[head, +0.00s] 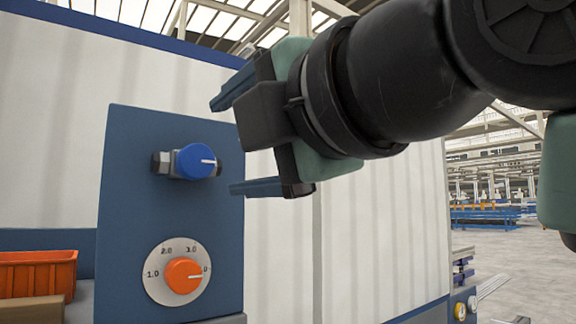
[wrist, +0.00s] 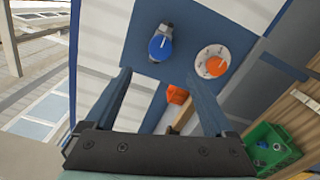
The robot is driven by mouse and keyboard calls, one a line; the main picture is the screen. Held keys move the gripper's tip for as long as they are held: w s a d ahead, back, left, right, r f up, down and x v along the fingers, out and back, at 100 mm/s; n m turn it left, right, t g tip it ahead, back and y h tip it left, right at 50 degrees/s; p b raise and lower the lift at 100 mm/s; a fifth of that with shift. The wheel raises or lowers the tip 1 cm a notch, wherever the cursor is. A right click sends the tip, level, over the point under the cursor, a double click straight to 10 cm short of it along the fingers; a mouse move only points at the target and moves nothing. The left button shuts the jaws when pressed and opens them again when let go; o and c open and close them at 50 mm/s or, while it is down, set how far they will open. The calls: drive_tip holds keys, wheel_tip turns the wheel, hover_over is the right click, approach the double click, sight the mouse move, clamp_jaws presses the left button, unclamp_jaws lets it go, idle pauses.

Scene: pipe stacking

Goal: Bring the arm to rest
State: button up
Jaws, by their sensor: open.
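My gripper (head: 222,146) is open and empty in the head view, held up in front of the blue panel's (head: 121,215) right edge, its fingers pointing left. In the wrist view the two fingers (wrist: 163,98) stand wide apart with nothing between their tips. My dark arm reaches in from the upper right. The blue knob (head: 196,162) on its metal fitting is left of the fingers and apart from them in the head view. The orange dial knob (head: 184,275) on a white numbered plate is lower down, its white pointer facing right.
An orange bin (head: 38,274) stands at the lower left beside the panel. A white corrugated wall (head: 370,240) is behind. In the wrist view a green crate (wrist: 271,150) with small parts sits at the lower right. Open hall floor (head: 535,262) shows at the right.

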drive_tip(key=s+d+f+m+t+h+b, duration=0.2)
drive_tip(key=f+m+t+h, duration=0.3)
drive_tip(key=m, duration=0.9)
drive_tip(key=s+d+f+m+t+h+b, duration=0.3)
drive_tip(key=f+m+t, duration=0.4)
drive_tip(key=m, duration=0.7)
drive_tip(key=s+f+h, duration=0.1)
drive_tip(key=h, duration=0.1)
drive_tip(key=shift+s+d+f+m+t+h+b, duration=0.2)
drive_tip(key=shift+s+m+t+h+b, duration=0.1)
drive_tip(key=shift+t+b, duration=0.1)
drive_tip(key=shift+w, duration=0.1)
